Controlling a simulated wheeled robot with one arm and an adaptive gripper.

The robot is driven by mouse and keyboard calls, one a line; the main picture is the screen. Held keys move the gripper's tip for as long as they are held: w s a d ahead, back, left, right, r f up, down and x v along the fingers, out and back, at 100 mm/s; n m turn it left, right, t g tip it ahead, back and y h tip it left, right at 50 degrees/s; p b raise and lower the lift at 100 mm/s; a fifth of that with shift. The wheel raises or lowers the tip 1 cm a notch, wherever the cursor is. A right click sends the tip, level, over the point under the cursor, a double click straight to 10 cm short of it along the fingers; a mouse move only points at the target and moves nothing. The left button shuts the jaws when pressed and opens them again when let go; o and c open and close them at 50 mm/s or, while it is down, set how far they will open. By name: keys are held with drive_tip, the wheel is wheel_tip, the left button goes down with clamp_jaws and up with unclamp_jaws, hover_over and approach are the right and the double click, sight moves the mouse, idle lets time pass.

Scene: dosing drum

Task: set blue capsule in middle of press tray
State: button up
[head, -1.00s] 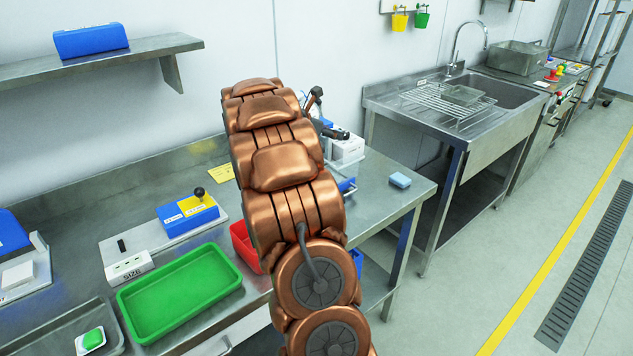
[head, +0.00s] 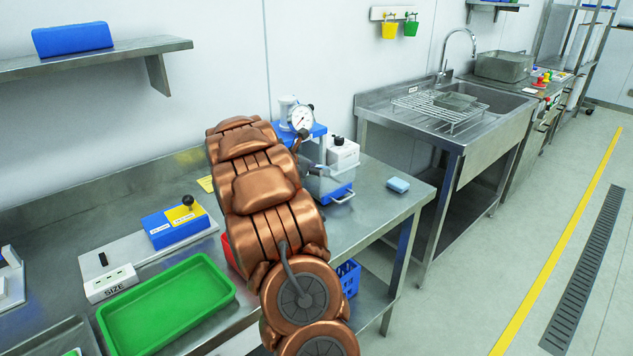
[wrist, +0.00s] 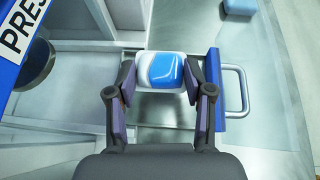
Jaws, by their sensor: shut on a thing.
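The blue capsule (wrist: 168,70), blue on a white body, sits between the fingertips of my gripper (wrist: 159,78) in the wrist view. My gripper is shut on it from both sides. The press tray lies beneath; its blue front (wrist: 215,78) and metal handle (wrist: 236,92) are right of the capsule. I cannot tell whether the capsule touches the tray floor.
The blue press with its dial gauge (head: 302,118) stands behind the tray; its label panel (wrist: 14,32) is at upper left in the wrist view. A light blue sponge (head: 398,185) lies right of the tray. A green tray (head: 165,305) is at front left.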

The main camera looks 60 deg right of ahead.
sight(316, 187)
drive_tip(key=shift+f, duration=1.95)
drive_tip(key=shift+f, duration=0.15)
drive_tip(key=o, duration=1)
drive_tip(key=shift+o, duration=0.2)
drive_tip(key=shift+w+a+r, duration=0.1)
drive_tip(key=shift+a+r, duration=0.15)
drive_tip(key=shift+r, duration=0.05)
drive_tip(key=b+v, duration=0.1)
drive_tip(key=v, duration=1)
drive_tip(key=shift+a, duration=0.2)
